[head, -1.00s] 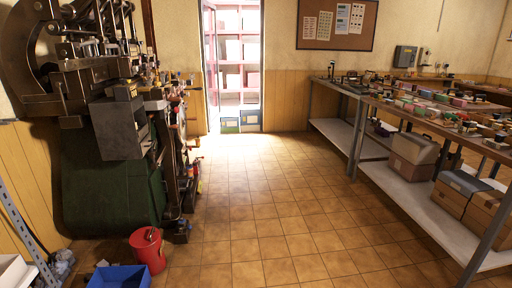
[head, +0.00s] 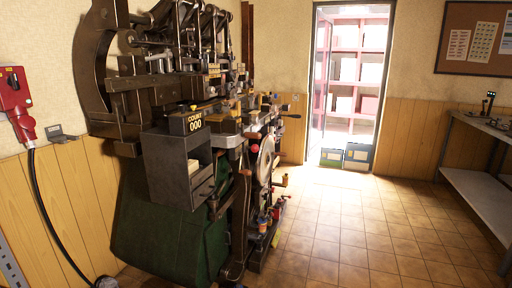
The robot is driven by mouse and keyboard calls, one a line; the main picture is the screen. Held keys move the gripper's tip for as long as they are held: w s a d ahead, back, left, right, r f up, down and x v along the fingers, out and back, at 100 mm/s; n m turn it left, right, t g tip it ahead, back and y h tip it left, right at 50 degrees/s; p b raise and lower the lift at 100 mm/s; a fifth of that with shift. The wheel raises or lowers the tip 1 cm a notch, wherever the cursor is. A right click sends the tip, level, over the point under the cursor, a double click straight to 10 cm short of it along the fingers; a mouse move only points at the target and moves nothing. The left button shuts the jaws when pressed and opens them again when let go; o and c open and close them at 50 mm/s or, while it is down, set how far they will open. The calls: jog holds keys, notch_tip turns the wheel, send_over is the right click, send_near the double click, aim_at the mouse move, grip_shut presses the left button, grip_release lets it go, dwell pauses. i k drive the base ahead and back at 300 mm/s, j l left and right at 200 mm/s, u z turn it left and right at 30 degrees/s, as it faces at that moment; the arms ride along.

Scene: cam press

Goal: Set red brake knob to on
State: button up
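The cam press (head: 165,235), a dark machine with a green lower body, stands left of the middle in the head view. A small red round knob (head: 254,148) shows on its right side, beside a pale disc or wheel (head: 266,158). Other small red parts (head: 284,198) show lower down on that side. They are too small to tell which is the brake knob or how it is set. A counter (head: 194,122) on the press reads "COUNT 000". My gripper is not in view.
A red wall plug box (head: 14,92) with a black cable (head: 45,195) is at the left. Tiled floor (head: 345,225) is clear right of the press, up to an open doorway with blue boxes (head: 358,153). A workbench (head: 480,185) stands at the right edge.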

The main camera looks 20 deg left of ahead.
aim_at(255, 148)
jog(key=i+l+u, duration=0.15)
jog(key=i+u, duration=0.25)
jog(key=i+l+u, duration=0.35)
jog(key=i, duration=0.15)
jog(key=i+l+u, duration=0.4)
jog(key=i+l+z, duration=0.15)
jog(key=i, duration=0.35)
jog(key=i+l+z, duration=0.15)
jog(key=i, duration=0.3)
